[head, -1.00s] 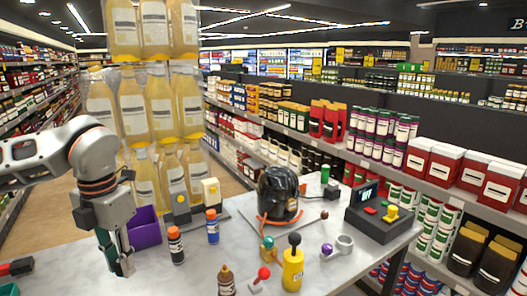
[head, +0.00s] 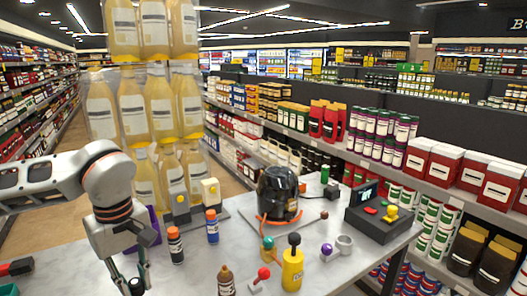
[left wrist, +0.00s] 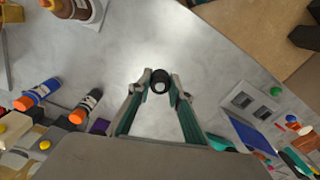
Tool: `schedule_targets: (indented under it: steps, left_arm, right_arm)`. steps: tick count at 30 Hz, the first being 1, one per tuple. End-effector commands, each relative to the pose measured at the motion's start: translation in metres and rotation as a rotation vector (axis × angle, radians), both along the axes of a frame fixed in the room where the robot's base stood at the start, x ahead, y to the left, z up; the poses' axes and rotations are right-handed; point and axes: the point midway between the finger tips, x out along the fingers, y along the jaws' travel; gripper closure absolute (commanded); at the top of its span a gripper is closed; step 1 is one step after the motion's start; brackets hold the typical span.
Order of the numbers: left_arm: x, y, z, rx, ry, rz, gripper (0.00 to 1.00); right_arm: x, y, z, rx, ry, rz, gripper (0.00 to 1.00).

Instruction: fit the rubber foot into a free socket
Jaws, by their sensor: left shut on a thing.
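My left gripper (head: 137,285) is low over the near left of the table in the head view. In the left wrist view its fingertips (left wrist: 161,80) are shut on a small black round piece with a pale centre, which looks like the rubber foot (left wrist: 158,75). The black vacuum pump (head: 275,190) stands on a grey plate at the table's middle, well right of the gripper. I cannot make out its sockets. A grey block with two square openings (left wrist: 250,104) lies right of the gripper in the left wrist view. My right gripper is not in view.
An orange-capped black bottle (head: 175,247) and a blue bottle (head: 213,228) stand right of the gripper. A purple bin (head: 154,222) is partly hidden by my arm. A yellow bottle (head: 293,270), a brown bottle (head: 226,282) and a control box (head: 371,222) stand further right.

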Motion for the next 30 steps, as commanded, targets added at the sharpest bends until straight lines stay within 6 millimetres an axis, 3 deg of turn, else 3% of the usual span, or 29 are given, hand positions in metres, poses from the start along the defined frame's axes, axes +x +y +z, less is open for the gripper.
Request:
schedule_targets:
  steps: [6, 13, 17, 25, 30]
  left_arm:
    - [-0.005, -0.007, -0.007, -0.002, 0.003, -0.418, 1.0]
    - [-0.009, -0.013, -0.013, -0.005, 0.004, -0.74, 1.0]
    - [-0.01, -0.014, -0.015, -0.005, 0.004, -0.828, 1.0]
    - [-0.011, -0.015, -0.064, -0.007, 0.006, -0.859, 1.0]
    - [-0.01, -0.015, -0.069, -0.006, 0.003, -0.856, 1.0]
  right_arm:
    - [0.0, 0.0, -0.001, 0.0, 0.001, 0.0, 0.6]
    - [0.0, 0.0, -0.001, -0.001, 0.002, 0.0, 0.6]
    - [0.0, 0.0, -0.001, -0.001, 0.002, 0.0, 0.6]
    - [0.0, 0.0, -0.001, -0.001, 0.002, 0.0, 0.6]
    - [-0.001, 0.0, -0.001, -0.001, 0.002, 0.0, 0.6]
